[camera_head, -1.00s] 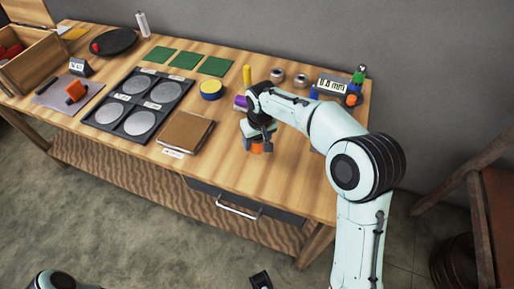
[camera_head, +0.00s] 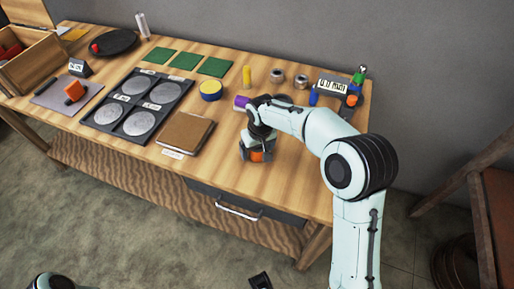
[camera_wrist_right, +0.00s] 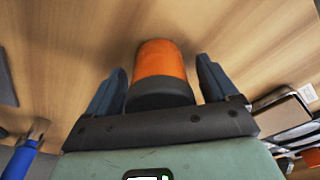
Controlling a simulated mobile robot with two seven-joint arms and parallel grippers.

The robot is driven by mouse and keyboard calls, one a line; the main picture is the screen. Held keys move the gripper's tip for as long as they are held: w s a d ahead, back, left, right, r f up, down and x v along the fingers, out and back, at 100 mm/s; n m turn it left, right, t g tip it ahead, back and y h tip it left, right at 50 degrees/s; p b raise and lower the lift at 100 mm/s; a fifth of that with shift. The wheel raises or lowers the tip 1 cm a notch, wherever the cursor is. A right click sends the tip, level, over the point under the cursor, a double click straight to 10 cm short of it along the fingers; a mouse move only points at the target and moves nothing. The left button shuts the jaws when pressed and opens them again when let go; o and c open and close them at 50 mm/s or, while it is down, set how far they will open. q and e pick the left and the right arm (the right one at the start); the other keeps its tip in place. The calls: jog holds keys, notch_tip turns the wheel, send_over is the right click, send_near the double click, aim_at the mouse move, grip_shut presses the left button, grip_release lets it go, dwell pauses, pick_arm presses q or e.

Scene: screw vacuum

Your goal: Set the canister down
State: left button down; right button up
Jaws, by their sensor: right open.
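The orange canister (camera_head: 257,156) with a dark end is near the front edge of the wooden table, at the right half. The right wrist view shows the canister (camera_wrist_right: 160,62) between the two fingers of my right gripper (camera_wrist_right: 163,85), with a gap beside it on each side. My right gripper (camera_head: 257,150) is open, low over the table around the canister, and partly hides it in the head view. I cannot tell whether its base touches the table. A dark piece at the bottom edge may belong to my left gripper (camera_head: 260,281), but its fingers are not clear.
A brown notebook (camera_head: 187,132) lies left of the canister. Behind are a yellow-and-blue round tin (camera_head: 211,90), a yellow cylinder (camera_head: 247,76), a purple item (camera_head: 241,102), two metal pieces and a display device (camera_head: 332,87). A black tray (camera_head: 126,105) lies further left. Bare wood surrounds the canister.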

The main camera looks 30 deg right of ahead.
jog(key=shift+r, duration=0.15)
jog(key=r, duration=0.4)
jog(key=s+r+p, duration=0.1)
jog(key=r, duration=0.7)
jog(key=shift+s+p, duration=0.35)
jog(key=shift+s, duration=0.05)
jog(key=shift+a+f, duration=0.1)
